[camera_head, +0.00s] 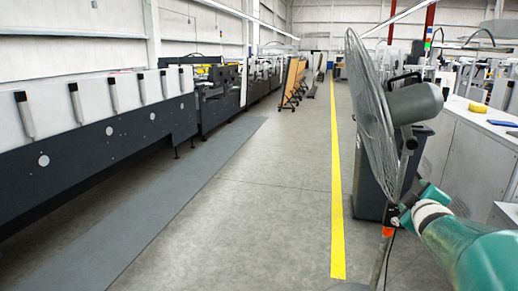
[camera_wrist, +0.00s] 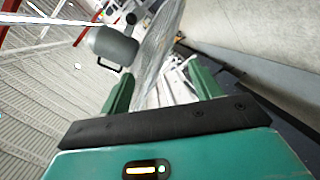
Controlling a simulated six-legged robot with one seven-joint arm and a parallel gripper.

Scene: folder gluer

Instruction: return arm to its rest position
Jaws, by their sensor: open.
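My green arm (camera_head: 465,245) enters the head view at the lower right and reaches toward the standing fan (camera_head: 370,110). In the wrist view my gripper (camera_wrist: 160,88) is open, its two green fingers spread apart with nothing between them. In the head view the far end of the arm appears close to the fan's pole. I cannot tell whether it touches it. The fan's grey motor housing (camera_wrist: 113,47) and wire cage show beyond the fingers in the tilted wrist view.
A long dark machine line (camera_head: 110,140) runs along the left. The grey floor (camera_head: 260,200) in the middle is clear, with a yellow line (camera_head: 336,180) on its right. White cabinets (camera_head: 460,150) stand at the right, with a yellow object (camera_head: 477,108) on top.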

